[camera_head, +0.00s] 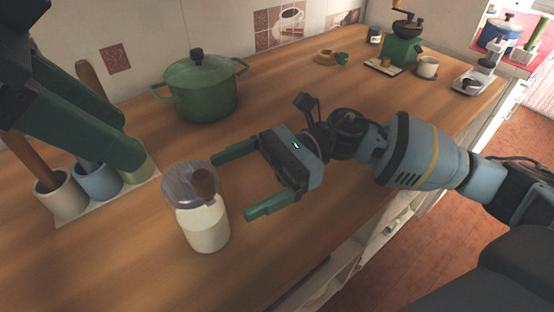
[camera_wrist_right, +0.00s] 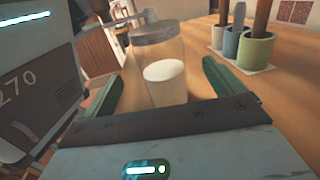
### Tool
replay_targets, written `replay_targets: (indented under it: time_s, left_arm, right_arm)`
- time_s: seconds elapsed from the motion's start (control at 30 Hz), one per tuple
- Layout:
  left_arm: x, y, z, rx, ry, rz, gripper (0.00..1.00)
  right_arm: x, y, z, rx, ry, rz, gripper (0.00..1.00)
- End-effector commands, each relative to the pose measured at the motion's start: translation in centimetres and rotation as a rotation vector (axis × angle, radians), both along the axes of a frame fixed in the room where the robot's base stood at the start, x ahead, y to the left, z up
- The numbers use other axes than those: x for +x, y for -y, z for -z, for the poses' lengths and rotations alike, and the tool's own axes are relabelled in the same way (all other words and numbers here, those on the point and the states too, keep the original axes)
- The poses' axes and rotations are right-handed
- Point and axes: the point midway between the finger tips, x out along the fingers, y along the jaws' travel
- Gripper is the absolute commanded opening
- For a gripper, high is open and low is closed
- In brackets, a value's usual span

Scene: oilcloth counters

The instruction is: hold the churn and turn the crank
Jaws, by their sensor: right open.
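The churn (camera_head: 207,228) is a glass jar with white liquid inside and a grey lid (camera_head: 180,186). A brown wooden crank knob (camera_head: 203,184) shows at its top. It stands upright on the wooden counter. My right gripper (camera_head: 220,200) is open and empty, just right of the churn, its fingers pointing at it. In the right wrist view the jar (camera_wrist_right: 162,88) shows ahead, between the two green fingers. My left gripper (camera_head: 135,140) is above and left of the churn, in front of the utensil pots; its finger gap is unclear.
Utensil pots (camera_head: 62,198) stand on a pale tray left of the churn. A green lidded pot (camera_head: 203,95) stands behind. A coffee grinder (camera_head: 402,50) and a cup (camera_head: 427,68) are further back. The counter between the churn and green pot is clear.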

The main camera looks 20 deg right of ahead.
Motion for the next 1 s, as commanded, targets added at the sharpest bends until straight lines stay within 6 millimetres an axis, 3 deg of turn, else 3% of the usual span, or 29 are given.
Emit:
replay_targets:
  time_s: [0.5,0.7,1.0]
  left_arm:
    - [-0.4,0.3,0.1,0.008,0.007,0.015,0.36]
    - [-0.4,0.3,0.1,0.007,0.008,0.015,0.36]
    - [-0.5,0.3,0.0,0.006,0.009,0.016,0.36]
  right_arm:
    - [-1.2,-6.3,-0.1,0.0,0.001,-0.003,0.94]
    - [-1.5,-7.4,-0.1,0.0,0.0,-0.001,0.94]
    - [-1.4,-7.5,-0.1,0.0,0.0,0.0,0.91]
